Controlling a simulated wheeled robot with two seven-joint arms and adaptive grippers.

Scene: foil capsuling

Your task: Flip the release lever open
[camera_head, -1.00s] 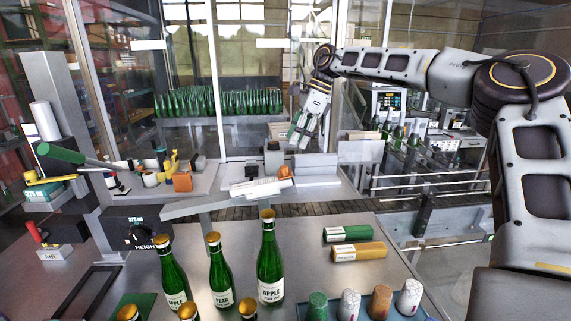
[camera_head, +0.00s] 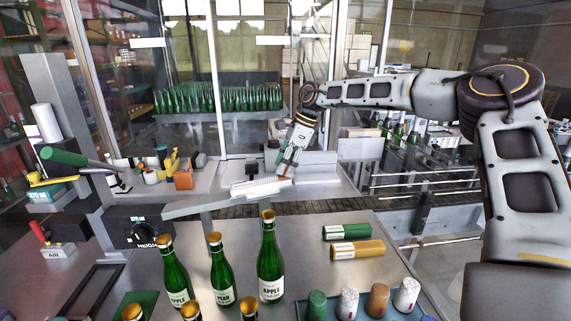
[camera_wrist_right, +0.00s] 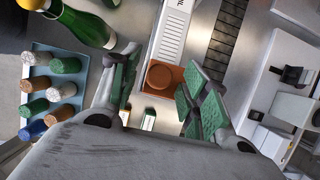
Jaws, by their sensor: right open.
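I cannot tell which is the release lever. My right gripper (camera_head: 289,163) hangs over the far work ledge, by the right end of a white labelled strip (camera_head: 262,187). In the right wrist view its open green-padded fingers (camera_wrist_right: 160,75) stand either side of a round brown knob (camera_wrist_right: 159,75) on an orange-brown base. Contact is not clear. My left gripper is out of view.
Green bottles (camera_head: 270,262) with gold tops stand on the near table (camera_head: 310,215). A green box (camera_head: 347,232), a yellow box (camera_head: 357,250) and a blue tray (camera_wrist_right: 75,92) of capsules are at its right.

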